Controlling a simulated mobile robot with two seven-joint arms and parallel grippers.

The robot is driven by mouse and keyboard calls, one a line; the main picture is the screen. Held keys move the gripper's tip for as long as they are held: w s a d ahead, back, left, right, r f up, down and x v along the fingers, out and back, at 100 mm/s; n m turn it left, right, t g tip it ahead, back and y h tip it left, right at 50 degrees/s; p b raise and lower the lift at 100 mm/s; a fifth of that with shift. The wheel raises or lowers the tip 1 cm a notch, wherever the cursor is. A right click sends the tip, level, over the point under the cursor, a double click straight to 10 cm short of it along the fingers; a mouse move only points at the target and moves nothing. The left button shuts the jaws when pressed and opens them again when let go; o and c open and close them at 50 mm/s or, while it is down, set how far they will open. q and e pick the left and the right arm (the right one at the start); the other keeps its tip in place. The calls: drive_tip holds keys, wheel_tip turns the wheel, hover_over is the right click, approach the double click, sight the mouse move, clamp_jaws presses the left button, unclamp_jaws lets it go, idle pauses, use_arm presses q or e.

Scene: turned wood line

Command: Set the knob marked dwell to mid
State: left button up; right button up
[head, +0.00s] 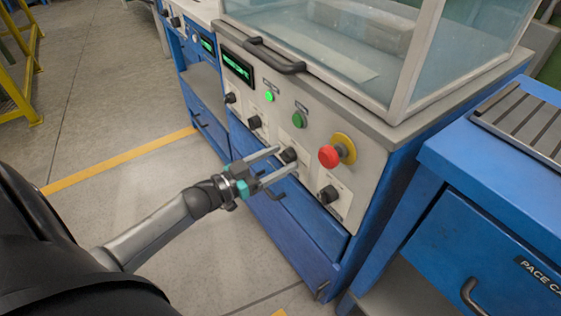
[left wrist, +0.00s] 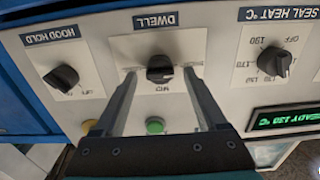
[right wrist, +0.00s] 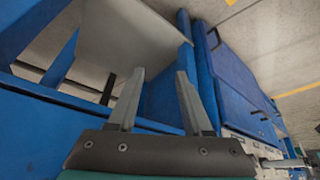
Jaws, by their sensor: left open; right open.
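The black dwell knob (left wrist: 160,68) sits on a pale plate under the upside-down DWELL label (left wrist: 157,20) in the left wrist view. The MID mark (left wrist: 158,88) shows beside it. Where the knob points is too small to tell. My left gripper (head: 287,157) is open, with one finger on each side of this knob; contact cannot be told. Its fingers also show in the left wrist view (left wrist: 160,78). My right gripper (right wrist: 159,78) is open and empty, facing blue framework and a grey panel. It is not seen in the head view.
The seal heat knob (left wrist: 273,60) and hood hold knob (left wrist: 62,78) flank the dwell knob. A red emergency button (head: 329,156) and a green button (head: 299,120) sit close above the gripper. A handle (head: 273,56) juts from the glass hood.

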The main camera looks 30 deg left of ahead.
use_arm(q)
drive_tip(key=shift+w+d, duration=0.15)
drive_tip(key=shift+w, duration=0.25)
clamp_jaws()
idle(0.4)
